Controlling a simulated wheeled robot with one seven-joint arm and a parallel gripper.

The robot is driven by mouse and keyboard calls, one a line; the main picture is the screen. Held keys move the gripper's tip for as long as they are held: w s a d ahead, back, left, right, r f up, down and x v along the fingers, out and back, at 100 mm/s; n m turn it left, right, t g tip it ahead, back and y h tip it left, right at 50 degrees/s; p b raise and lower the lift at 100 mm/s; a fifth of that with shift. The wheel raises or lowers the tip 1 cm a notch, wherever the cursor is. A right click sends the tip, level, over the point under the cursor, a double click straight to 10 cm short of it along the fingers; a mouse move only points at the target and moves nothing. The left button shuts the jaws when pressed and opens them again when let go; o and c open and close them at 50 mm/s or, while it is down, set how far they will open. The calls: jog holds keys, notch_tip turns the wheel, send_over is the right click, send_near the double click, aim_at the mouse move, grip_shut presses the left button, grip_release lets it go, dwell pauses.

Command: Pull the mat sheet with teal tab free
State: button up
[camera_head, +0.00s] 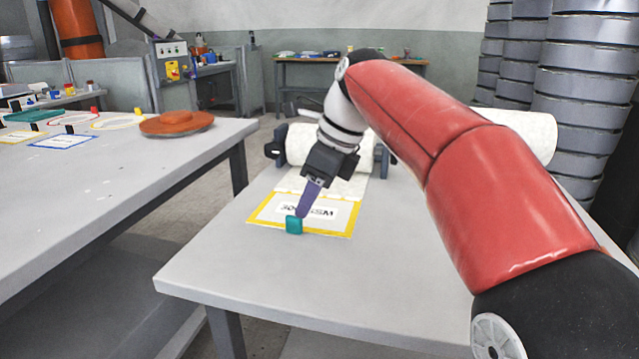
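The white mat sheet (345,187) comes down from a roll (303,150) onto the near grey table. A yellow-bordered white label area (258,219) lies in front of it, with black lettering partly hidden by my gripper. The teal tab (294,226) is a small block at the near edge of this label area. My gripper (301,214) points down with its purple fingers at the tab, and the fingertips meet or overlap its top in this view. The fingers overlap each other, so I cannot tell whether they are closed on the tab.
The near table (230,270) is clear in front of the tab. My red arm hides its right side and part of the roll stand. Another table (120,180) at left holds an orange disc (177,123) and coloured frames. Stacked grey drums (580,90) stand at right.

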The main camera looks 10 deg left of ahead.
aim_at(265, 281)
jog(key=x, duration=0.4)
jog(key=shift+a+f+b, duration=0.1)
jog(key=shift+f+b, duration=0.3)
grip_shut()
jog(key=shift+s, duration=0.1)
jog(key=shift+s+a+b, duration=0.2)
jog(key=shift+s+b, duration=0.4)
jog(key=shift+s, duration=1.9)
jog(key=shift+s+a+b, duration=0.2)
jog(key=shift+s+b, duration=0.35)
jog(key=shift+s, duration=1.95)
jog(key=shift+s, duration=0.1)
jog(key=shift+s+a, duration=0.1)
jog(key=shift+s, duration=0.9)
